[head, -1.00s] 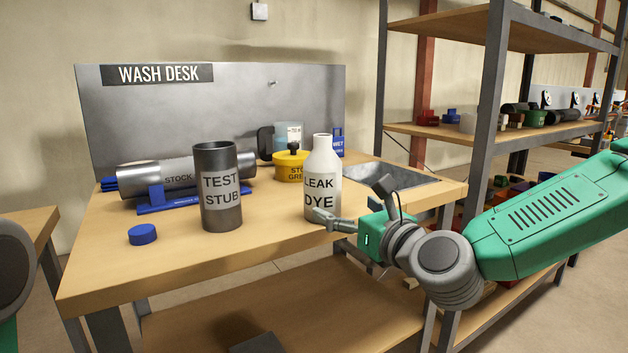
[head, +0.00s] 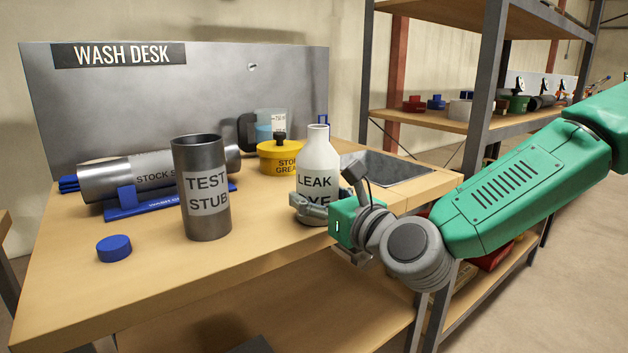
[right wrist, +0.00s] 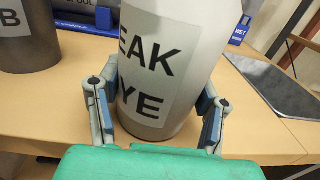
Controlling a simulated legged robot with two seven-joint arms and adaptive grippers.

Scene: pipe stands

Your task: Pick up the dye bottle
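The dye bottle (head: 318,160), white with a "LEAK DYE" label, stands upright on the wash desk near its right front part. My right gripper (head: 312,207) is low at the bottle, one finger crossing in front of the label. In the right wrist view the bottle (right wrist: 165,60) stands between the two fingers of my right gripper (right wrist: 160,105), one on each side. The fingers are spread and close to its sides; firm contact does not show. The bottle's base rests on the desk. My left gripper is not in view.
A dark test stub (head: 203,222) stands left of the bottle, with a blue cap (head: 114,249) further left. Behind are a yellow grease tub (head: 278,158), a stock pipe (head: 105,180) on a blue stand and a sink (head: 390,170). A shelf rack (head: 485,100) is at right.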

